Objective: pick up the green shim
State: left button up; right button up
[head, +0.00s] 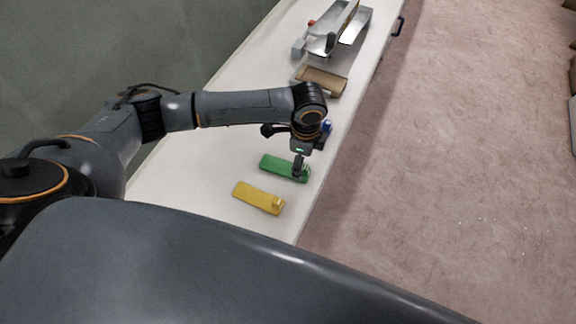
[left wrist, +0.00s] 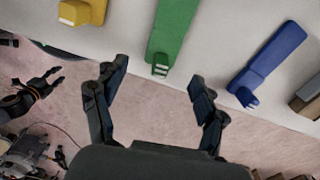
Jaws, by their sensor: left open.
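The green shim (head: 278,166) lies flat on the white bench between the yellow shim (head: 255,196) and a blue shim (head: 327,127), which is mostly hidden behind my arm in the head view. My left gripper (head: 299,170) is over the right end of the green shim, near the bench edge. In the left wrist view the green shim (left wrist: 174,28) has a small raised, ridged block at its near end. My left gripper (left wrist: 157,75) is open and empty there, its fingers to either side of that end. My right gripper (left wrist: 48,84) shows at the left with its fingers apart.
The yellow shim (left wrist: 84,12) and blue shim (left wrist: 270,60) lie on either side of the green one. Farther along the bench (head: 225,110) are a brown tray (head: 322,80) and metal channel pieces (head: 335,30). The bench edge drops to open floor (head: 450,170).

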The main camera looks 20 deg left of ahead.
aim_at(285, 165)
pick_arm(q)
jog(key=shift+w+d+f+p, duration=0.1)
jog(key=shift+f+p, duration=0.1)
jog(key=shift+f, duration=1.3)
jog(key=shift+w+f+p, duration=0.1)
jog(key=shift+f+p, duration=0.1)
jog(key=shift+f, duration=1.25)
jog(key=c, duration=1.3)
